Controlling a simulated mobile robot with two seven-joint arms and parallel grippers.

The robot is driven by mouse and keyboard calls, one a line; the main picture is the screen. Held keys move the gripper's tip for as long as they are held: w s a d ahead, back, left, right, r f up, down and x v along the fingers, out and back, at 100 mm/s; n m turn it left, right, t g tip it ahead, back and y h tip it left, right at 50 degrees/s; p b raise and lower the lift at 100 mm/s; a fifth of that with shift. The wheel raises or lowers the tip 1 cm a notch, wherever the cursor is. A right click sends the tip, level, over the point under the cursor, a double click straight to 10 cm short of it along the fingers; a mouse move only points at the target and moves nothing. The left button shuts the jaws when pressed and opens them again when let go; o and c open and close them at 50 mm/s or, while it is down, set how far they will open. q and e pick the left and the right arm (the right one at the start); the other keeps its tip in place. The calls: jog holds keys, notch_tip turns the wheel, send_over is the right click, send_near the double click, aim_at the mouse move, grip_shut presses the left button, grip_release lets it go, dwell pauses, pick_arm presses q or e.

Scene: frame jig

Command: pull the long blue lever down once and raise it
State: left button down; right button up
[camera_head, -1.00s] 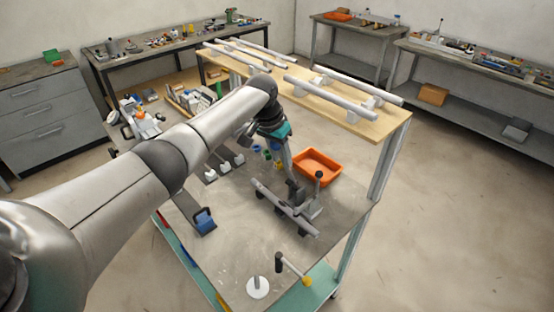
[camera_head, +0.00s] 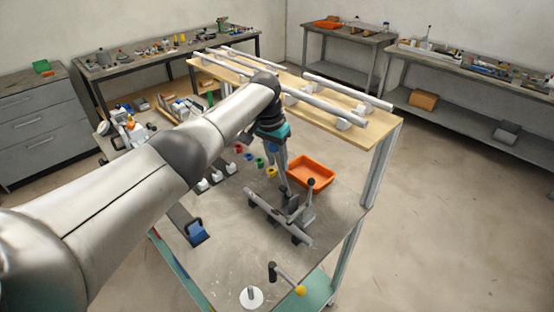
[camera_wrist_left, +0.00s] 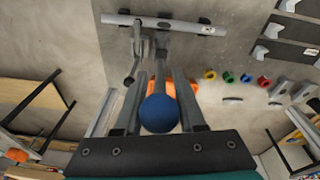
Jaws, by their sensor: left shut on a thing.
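The long blue lever has a blue ball knob (camera_wrist_left: 159,113), which shows in the left wrist view between my left gripper's fingers (camera_wrist_left: 158,95), close to the palm. The left gripper is shut on the lever. In the head view the left gripper (camera_head: 283,178) points down above a grey bar fixture (camera_head: 264,203), and its fingers partly hide the lever. The lever's grey shaft leads to this fixture, which also shows in the left wrist view (camera_wrist_left: 183,27). The lever's exact tilt is hard to tell. My right gripper is not in view.
A shorter black-knobbed lever (camera_head: 310,185) stands close beside the gripper. An orange tray (camera_head: 325,182) lies behind it. Several coloured rings, a blue-ended piece (camera_head: 196,232) and a yellow-ended handle (camera_head: 300,290) are nearby. A wooden shelf with rails (camera_head: 370,138) stands beyond.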

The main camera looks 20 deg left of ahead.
pick_arm(q)
jog(key=c, duration=0.8)
grip_release()
jog(key=shift+w+d, duration=0.1)
jog(key=shift+c, duration=0.2)
jog(key=shift+r, duration=0.55)
jog(key=r, duration=0.4)
jog(key=s+a+r, duration=0.1)
jog(key=r, duration=0.4)
jog(key=s+r, duration=0.1)
jog(key=r, duration=0.4)
jog(key=shift+a, duration=0.15)
jog(key=shift+s+f, duration=0.1)
